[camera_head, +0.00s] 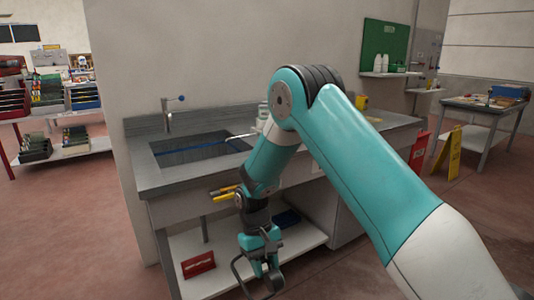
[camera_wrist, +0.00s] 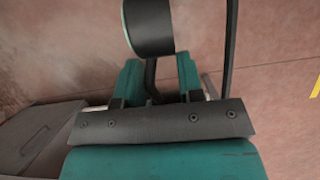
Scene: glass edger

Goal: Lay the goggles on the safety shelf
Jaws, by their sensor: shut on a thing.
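My gripper (camera_head: 268,280) hangs low in front of the sink bench in the head view, pointing down. In the wrist view its two teal fingers (camera_wrist: 158,72) are shut on a dark thing, which I take to be the goggles (camera_wrist: 149,28). A rounded dark part with a teal edge and a long thin black strip show there. In the head view a thin dark loop (camera_head: 237,268) sticks out left of the gripper; the rest is hidden. A small wall shelf (camera_head: 385,75) under a green board, probably the safety shelf, holds white bottles at the back right.
The sink bench (camera_head: 180,182) stands directly ahead, with a lower shelf (camera_head: 212,284) bearing a red sign. Yellow-handled tools lie at its front edge. Red and yellow floor signs (camera_head: 449,152) and a side table (camera_head: 482,108) stand at right.

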